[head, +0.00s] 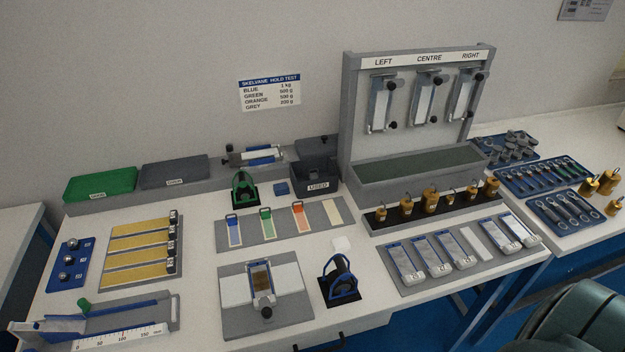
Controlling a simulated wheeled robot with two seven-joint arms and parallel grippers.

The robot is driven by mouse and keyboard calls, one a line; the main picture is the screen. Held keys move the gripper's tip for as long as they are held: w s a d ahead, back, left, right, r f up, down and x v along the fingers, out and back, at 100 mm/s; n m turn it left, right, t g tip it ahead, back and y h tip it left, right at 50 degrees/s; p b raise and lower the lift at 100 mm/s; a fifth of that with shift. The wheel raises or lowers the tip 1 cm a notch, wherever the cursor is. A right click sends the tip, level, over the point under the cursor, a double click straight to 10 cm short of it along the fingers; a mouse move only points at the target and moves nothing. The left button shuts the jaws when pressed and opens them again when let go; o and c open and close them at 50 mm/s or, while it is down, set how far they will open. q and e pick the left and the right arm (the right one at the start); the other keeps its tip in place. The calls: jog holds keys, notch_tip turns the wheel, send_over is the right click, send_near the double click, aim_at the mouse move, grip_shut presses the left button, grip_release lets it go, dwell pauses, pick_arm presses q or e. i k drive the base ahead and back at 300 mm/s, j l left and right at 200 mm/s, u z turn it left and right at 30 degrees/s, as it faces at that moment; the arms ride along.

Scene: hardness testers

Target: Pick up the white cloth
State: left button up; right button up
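A small white patch (342,244), which looks like the white cloth, lies flat on the light worktop (200,290). It is just behind the black and blue stand (340,281), right of the grey plate with the clamped sample (265,297) and left of the grey tray of blue-framed pieces (440,255). It is too small to tell whether it is folded. Neither of my grippers shows in the head view.
A grey mat with coloured strips (280,224) lies behind the cloth. A black rail of brass weights (430,207) stands to its right, before the upright tester frame (347,110). A dark box marked USED (316,186) stands farther back. A dark green rounded object (580,320) fills the lower right.

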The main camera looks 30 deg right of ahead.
aim_at(341, 244)
jog(key=z, duration=1.1)
